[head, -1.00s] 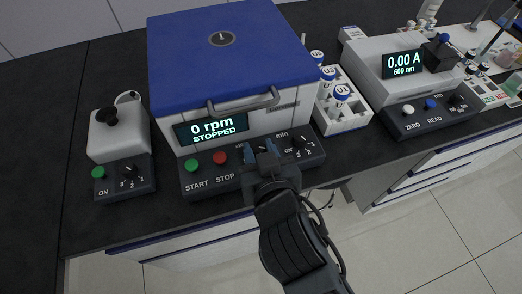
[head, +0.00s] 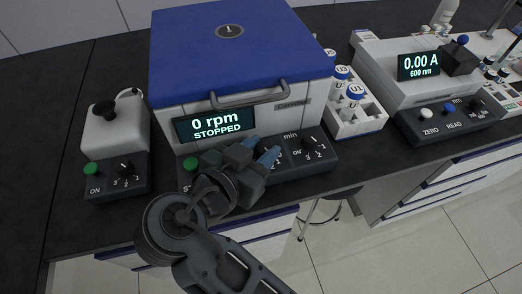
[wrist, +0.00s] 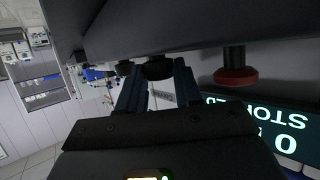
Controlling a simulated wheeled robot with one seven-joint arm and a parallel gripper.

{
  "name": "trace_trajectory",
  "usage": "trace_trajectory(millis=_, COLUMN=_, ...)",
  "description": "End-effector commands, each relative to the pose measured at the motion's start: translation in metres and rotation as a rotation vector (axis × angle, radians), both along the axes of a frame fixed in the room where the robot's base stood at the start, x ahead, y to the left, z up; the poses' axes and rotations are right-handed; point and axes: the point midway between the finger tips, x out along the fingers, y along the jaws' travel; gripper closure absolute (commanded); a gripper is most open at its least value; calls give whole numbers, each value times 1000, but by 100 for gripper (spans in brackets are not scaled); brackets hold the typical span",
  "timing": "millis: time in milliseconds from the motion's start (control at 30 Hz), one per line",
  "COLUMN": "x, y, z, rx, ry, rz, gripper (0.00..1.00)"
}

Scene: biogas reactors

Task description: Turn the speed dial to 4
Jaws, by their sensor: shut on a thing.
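The centrifuge (head: 240,60) has a blue lid and a display reading 0 rpm STOPPED. Its front panel carries two dials beyond the buttons. My gripper (head: 259,150) is at the left one, which I take as the speed dial. In the wrist view its black knob (wrist: 158,68) sits between my fingertips, and the jaws are shut on it. In the head view my gripper hides this dial, so its pointer and scale cannot be read. The right dial (head: 310,143), marked min, is free, as its knob also shows in the wrist view (wrist: 124,68).
The STOP button (wrist: 236,70) is close beside my gripper. A small white mixer (head: 115,140) with a green button and its own dial stands left. A tube rack (head: 362,125) and a photometer (head: 430,85) reading 0.00 A stand right.

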Motion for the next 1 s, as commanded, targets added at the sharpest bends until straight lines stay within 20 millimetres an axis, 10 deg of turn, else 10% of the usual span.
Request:
trace_trajectory(millis=667, x=0, y=0, z=-2, rx=0, ry=5, rz=-63, gripper=96)
trace_trajectory(millis=700, x=0, y=0, z=-2, rx=0, ry=5, rz=-63, gripper=64)
trace_trajectory(millis=1000, x=1, y=1, z=-1, rx=0, ry=3, rz=-62, gripper=40)
